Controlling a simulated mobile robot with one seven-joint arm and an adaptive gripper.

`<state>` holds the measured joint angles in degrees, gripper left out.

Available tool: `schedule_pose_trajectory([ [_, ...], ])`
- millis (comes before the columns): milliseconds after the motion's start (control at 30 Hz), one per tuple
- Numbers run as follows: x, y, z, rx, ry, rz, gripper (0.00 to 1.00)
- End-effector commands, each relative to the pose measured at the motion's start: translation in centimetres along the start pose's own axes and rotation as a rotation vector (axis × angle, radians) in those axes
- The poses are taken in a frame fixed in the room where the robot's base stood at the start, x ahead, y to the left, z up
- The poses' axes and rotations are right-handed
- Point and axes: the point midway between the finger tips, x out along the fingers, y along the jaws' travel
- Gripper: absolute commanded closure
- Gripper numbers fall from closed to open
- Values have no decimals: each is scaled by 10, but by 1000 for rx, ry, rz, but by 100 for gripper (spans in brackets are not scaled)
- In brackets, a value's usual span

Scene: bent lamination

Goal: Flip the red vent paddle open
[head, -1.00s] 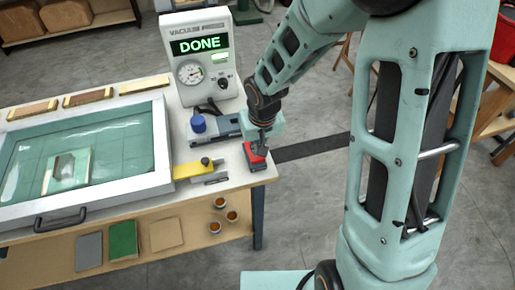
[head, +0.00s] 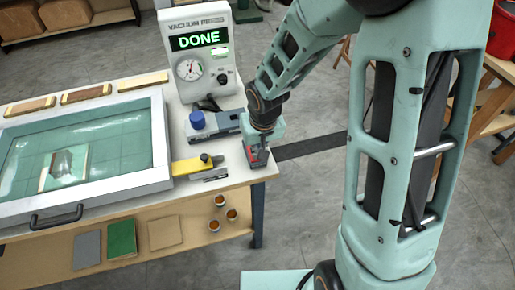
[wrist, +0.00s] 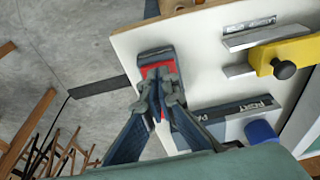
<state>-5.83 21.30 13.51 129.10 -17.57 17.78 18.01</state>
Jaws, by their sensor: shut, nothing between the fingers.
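The red vent paddle (wrist: 158,68) sits at the right end of the white worktop, on a dark base. In the wrist view its red face shows just beyond my fingertips. My gripper (wrist: 162,92) is shut and empty, fingertips pointing at the paddle and overlapping its near part. Whether they touch is unclear. In the head view my gripper (head: 257,154) is down over the paddle and hides most of it. The vacuum unit (head: 198,58) behind shows DONE in green above a round gauge.
The framed press (head: 160,140) with a clear sheet fills the table's left. A yellow-handled valve (head: 190,166) and a blue-knobbed pump (head: 197,120) stand left of my gripper. Small cups (head: 219,200) sit on the shelf below.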

Motion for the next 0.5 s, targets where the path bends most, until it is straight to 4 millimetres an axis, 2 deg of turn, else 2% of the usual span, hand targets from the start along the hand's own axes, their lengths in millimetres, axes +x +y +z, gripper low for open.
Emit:
schedule_pose_trajectory([
  [500, -17, 0, -4, 0, 0, 0, 100],
])
